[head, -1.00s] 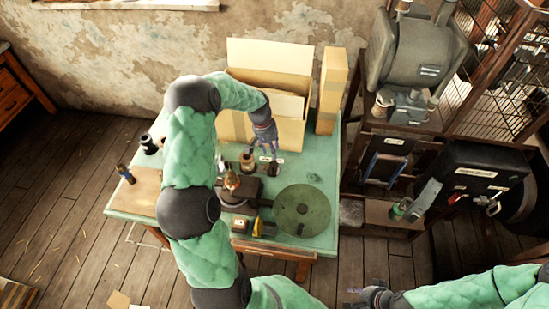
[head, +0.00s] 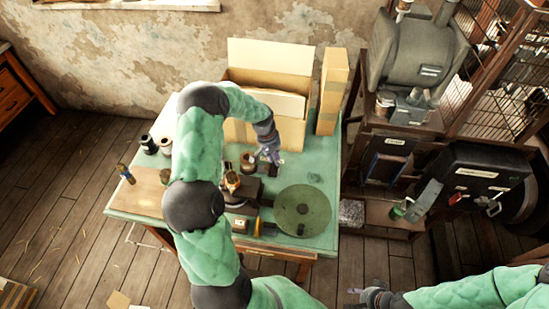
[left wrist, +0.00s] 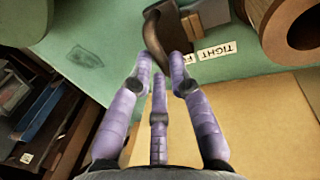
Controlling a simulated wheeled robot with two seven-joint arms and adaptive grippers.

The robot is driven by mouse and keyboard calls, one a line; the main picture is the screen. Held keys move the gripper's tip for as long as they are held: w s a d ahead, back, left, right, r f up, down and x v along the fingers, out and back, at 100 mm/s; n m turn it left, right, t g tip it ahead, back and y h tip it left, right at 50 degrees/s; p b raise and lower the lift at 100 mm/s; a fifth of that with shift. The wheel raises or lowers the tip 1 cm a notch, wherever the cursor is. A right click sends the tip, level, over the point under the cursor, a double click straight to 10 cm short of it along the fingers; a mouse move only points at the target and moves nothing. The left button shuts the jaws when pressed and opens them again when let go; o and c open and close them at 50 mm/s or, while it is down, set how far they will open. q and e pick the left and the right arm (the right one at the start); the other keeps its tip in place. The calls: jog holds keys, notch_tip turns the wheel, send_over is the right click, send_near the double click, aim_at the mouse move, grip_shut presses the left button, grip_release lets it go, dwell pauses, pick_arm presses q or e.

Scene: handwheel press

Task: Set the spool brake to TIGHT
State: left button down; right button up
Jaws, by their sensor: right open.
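The spool brake's dark brown curved lever (left wrist: 157,36) shows at the top middle of the left wrist view. Beside it a white label reading TIGHT (left wrist: 217,50) lies on the green table, with a second label (left wrist: 194,70) partly hidden by a finger. My left gripper (head: 272,157) is over the table near the spool (head: 249,162). In the left wrist view its three purple fingers (left wrist: 162,62) converge at the lever, their tips against or just short of it. Whether they clamp it I cannot tell. My right gripper (head: 370,298) is open and empty, low and off the table.
Cardboard boxes (head: 268,66) stand at the table's back. A round green disc (head: 302,210) sits at the front right. Dark spools (head: 148,144) and a small blue-handled item (head: 126,173) are at the left. A machine cabinet (head: 470,173) stands to the right.

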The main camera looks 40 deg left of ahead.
pick_arm(q)
jog(key=s+a, duration=0.1)
jog(key=a, duration=0.1)
jog(key=s+a, duration=0.1)
jog(key=a, duration=0.1)
jog(key=shift+s+a, duration=0.2)
jog(key=shift+d, duration=0.1)
jog(key=c, duration=1.1)
grip_release()
jog(key=shift+c, duration=0.2)
notch_tip(320, 180, up, 12)
jog(key=s+a, duration=0.1)
jog(key=a, duration=0.1)
jog(key=shift+a, duration=0.15)
jog(key=shift+s+f, duration=0.1)
jog(key=shift+f, duration=0.05)
